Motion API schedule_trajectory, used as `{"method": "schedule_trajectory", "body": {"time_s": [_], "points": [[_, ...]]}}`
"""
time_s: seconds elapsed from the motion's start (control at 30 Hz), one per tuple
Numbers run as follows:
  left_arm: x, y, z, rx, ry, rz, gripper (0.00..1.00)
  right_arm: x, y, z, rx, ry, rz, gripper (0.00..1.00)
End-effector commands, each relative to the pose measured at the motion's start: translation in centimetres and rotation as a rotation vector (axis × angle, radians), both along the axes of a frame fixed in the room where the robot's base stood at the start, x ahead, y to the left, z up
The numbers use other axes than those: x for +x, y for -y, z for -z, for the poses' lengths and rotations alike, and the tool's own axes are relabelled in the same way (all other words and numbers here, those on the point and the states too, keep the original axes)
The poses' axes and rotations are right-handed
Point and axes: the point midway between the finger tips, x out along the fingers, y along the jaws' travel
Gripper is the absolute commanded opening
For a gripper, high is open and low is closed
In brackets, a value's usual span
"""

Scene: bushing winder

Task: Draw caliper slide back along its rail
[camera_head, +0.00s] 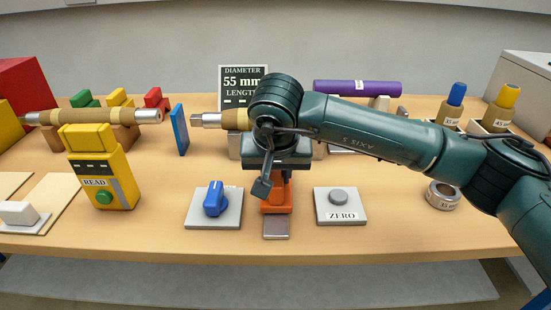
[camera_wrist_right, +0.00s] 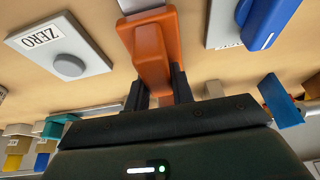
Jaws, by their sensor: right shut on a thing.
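An orange slide block (camera_head: 277,196), likely the caliper slide, sits on the table in front of my right arm. A grey metal piece (camera_head: 276,226) shows at its front end; whether it is the rail I cannot tell. My right gripper (camera_head: 276,172) is over the block's back part. In the right wrist view the block (camera_wrist_right: 152,48) stands between the two dark fingers of the gripper (camera_wrist_right: 160,88), which is shut on it. The gripper body hides what lies behind the block. My left gripper is not in view.
A blue knob on a grey plate (camera_head: 232,217) stands left of the block, and a ZERO button plate (camera_head: 340,216) right of it. A yellow READ box (camera_head: 122,178) is at left, a metal ring (camera_head: 443,195) at right. A brown wound rod (camera_head: 234,119) and purple cylinder (camera_head: 357,87) lie behind.

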Motion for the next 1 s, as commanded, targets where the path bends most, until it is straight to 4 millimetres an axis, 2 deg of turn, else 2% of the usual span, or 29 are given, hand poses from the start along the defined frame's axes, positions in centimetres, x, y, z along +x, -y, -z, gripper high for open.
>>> {"method": "schedule_trajectory", "body": {"time_s": [0.7,0.73,1.0], "points": [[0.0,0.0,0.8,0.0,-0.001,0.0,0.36,-3.7,-0.1,0.0,0.002,0.0,-0.002,0.01],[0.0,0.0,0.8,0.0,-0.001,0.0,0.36,-3.6,-0.1,-0.1,0.002,-0.001,-0.001,0.26],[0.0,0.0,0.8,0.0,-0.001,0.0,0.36,-3.5,0.0,0.0,0.001,0.0,0.0,0.48]]}}
